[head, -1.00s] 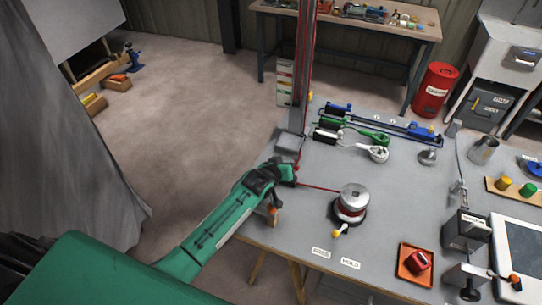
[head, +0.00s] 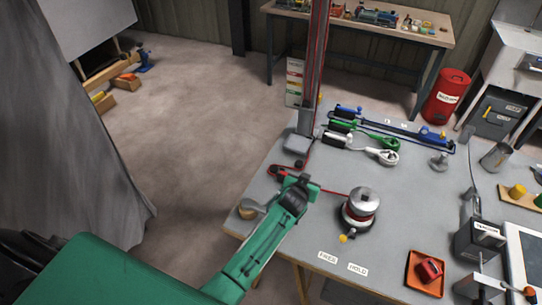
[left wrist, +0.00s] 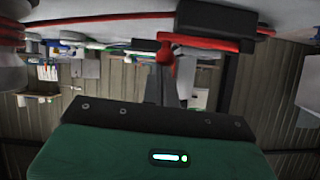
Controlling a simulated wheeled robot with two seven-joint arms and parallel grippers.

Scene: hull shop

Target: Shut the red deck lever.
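A red lever shows in the left wrist view (left wrist: 166,45), close in front of my left gripper, with a dark block and a red bar beside it. In the head view a small dark-and-red fitting (head: 278,172) sits by the mast foot, just beyond my left gripper (head: 298,180). The gripper hides part of it, so I cannot tell the lever's exact angle or whether they touch. The fingertips are too hidden to show whether they are open. A red line runs from there to the silver winch (head: 362,206). My right gripper is not in view.
Blue, green and white levers (head: 382,156) lie right of the mast (head: 314,70).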

